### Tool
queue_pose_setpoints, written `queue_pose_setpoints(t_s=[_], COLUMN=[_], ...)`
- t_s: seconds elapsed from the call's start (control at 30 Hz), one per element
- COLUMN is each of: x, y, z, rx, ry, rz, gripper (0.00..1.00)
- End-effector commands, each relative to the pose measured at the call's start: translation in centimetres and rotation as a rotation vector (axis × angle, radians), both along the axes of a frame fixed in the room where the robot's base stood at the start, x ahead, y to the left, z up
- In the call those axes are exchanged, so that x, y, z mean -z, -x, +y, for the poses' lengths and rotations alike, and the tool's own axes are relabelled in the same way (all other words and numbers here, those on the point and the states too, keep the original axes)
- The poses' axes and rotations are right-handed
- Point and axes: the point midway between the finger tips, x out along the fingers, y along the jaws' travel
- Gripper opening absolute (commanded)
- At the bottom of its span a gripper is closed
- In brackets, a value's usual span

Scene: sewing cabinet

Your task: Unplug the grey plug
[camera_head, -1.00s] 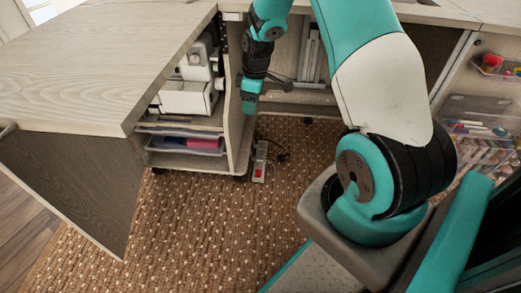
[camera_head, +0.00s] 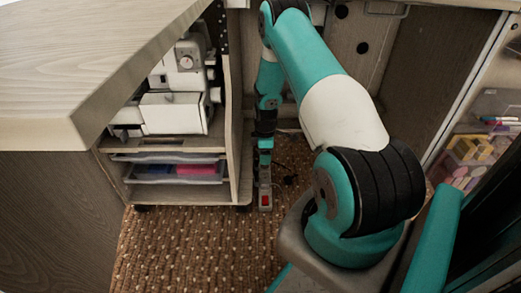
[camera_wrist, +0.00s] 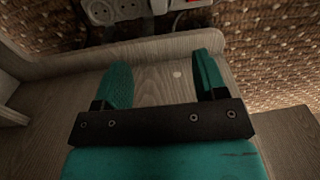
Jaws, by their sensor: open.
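A power strip (camera_head: 265,197) with a red switch lies on the carpet beside the cabinet's side panel. In the wrist view the strip (camera_wrist: 112,10) shows at the top edge, with pale round sockets and part of the red switch. Dark cord runs beside it. I cannot clearly pick out the grey plug; my arm hides part of the strip in the head view, and the wrist view cuts it off. My gripper (camera_wrist: 162,80) is open and empty, its two teal fingers apart over a wooden surface, with the strip beyond the fingertips. In the head view my gripper (camera_head: 264,155) hangs above the strip's far end.
The cabinet's side panel (camera_head: 233,130) stands close left of my gripper. A white sewing machine (camera_head: 176,100) sits on the shelf above clear trays (camera_head: 178,172). A black cord (camera_head: 290,180) lies right of the strip. Patterned carpet (camera_head: 185,235) is clear in front.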

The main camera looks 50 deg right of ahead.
Motion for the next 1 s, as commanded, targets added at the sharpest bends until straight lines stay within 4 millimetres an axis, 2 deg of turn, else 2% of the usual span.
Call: queue_pose_setpoints(t_s=[0.17, 0.6, 0.8, 1.0], x=[3.5, 12.8, 15.6, 16.6], y=[0.5, 0.6, 0.4, 0.4], z=[-0.7, -0.7, -0.7, -0.7], rx=[0.014, 0.015, 0.013, 0.012], ry=[-0.001, -0.002, 0.000, 0.001], rz=[0.001, 0.001, 0.000, -0.001], gripper=[0.65, 0.65, 0.65, 0.65])
